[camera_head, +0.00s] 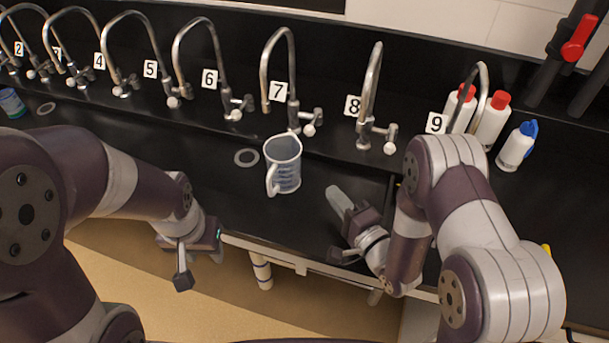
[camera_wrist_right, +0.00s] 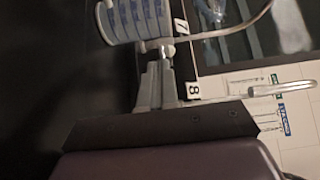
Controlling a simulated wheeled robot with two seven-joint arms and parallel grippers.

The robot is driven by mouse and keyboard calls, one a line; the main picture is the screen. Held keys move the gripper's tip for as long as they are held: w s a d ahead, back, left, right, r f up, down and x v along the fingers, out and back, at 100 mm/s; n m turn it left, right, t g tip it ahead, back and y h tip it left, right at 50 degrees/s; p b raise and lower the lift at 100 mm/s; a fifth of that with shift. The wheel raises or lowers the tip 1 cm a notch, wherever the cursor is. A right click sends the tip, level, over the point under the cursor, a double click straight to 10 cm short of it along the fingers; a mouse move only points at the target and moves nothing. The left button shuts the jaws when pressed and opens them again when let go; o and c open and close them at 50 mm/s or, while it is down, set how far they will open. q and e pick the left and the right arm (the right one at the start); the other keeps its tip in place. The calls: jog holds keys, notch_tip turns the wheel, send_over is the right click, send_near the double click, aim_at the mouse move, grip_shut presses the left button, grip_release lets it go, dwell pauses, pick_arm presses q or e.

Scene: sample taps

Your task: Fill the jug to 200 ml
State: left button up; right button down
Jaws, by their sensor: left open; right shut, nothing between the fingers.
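The jug (camera_head: 287,178) is a grey-white measuring jug with blue markings. It stands upright on the black counter in front of tap 7 (camera_head: 291,85), its handle toward the front left. I cannot tell whether it is exactly under the spout, and its fill level is not readable. It also shows at the top of the right wrist view (camera_wrist_right: 134,18). My right gripper (camera_head: 339,198) is shut and empty, to the right of the jug and apart from it; its fingers also show in the wrist view (camera_wrist_right: 157,85). My left gripper (camera_head: 200,268) is open and empty, in front of the counter edge.
A row of numbered taps runs along the back, with tap 6 (camera_head: 217,75) and tap 8 (camera_head: 371,90) beside tap 7. A drain hole (camera_head: 247,157) lies left of the jug. White bottles (camera_head: 516,146) stand at the right.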

aim_at(295, 165)
jog(key=x, duration=0.3)
jog(key=a+p+x, duration=0.1)
jog(key=x, duration=0.2)
jog(key=s+a+x, duration=0.1)
jog(key=x, duration=0.2)
jog(key=shift+p, duration=0.35)
jog(key=shift+a, duration=0.4)
